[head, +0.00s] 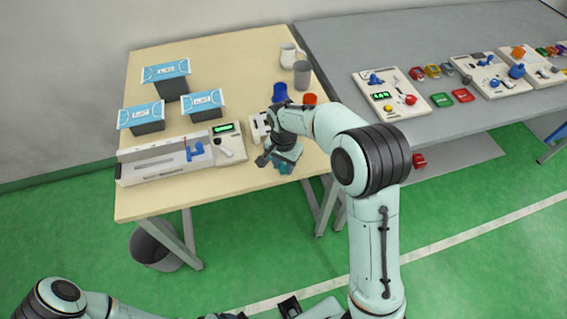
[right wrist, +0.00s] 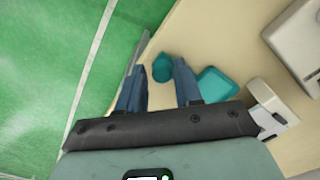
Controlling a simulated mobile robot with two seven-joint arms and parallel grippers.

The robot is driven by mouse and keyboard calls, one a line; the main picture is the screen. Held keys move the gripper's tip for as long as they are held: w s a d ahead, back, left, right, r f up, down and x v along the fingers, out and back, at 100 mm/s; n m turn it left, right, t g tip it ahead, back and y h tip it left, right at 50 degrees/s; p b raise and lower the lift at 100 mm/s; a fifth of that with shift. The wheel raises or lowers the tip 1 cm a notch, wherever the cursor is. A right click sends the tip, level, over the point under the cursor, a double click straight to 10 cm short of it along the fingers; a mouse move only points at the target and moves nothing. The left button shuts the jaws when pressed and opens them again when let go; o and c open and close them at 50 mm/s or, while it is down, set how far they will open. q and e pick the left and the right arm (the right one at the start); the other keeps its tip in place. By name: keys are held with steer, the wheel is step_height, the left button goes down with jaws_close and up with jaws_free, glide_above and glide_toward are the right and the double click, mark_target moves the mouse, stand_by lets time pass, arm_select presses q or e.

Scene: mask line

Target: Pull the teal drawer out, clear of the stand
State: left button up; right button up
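The teal drawer (head: 285,168) shows in the head view under my right gripper, near the front right edge of the wooden table. In the right wrist view its flat teal part (right wrist: 217,83) lies right of the fingers, and a rounded teal part (right wrist: 162,68) shows between the fingertips. The white stand (head: 259,126) is partly hidden behind my right arm; a pale block beside the teal part (right wrist: 270,105) seems to belong to it. My right gripper (right wrist: 160,68) is open, its two blue fingers apart; contact cannot be told. My left arm shows only at the bottom edge, its fingers unclear.
A white fixture (head: 165,162) and a panel with a green display (head: 228,146) stand left of the gripper. Blue cup (head: 280,92), grey cup (head: 302,74) and blue-topped boxes (head: 166,72) stand farther back. A bin (head: 155,248) is below; a grey bench (head: 440,122) adjoins right.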

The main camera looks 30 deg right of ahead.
arm_select(q)
steer(key=shift+w+r+p, duration=0.6)
steer(key=shift+r+p, duration=0.1)
steer(key=shift+r, duration=0.2)
arm_select(e)
step_height(320, 180, up, 13)
steer(key=shift+r, duration=0.2)
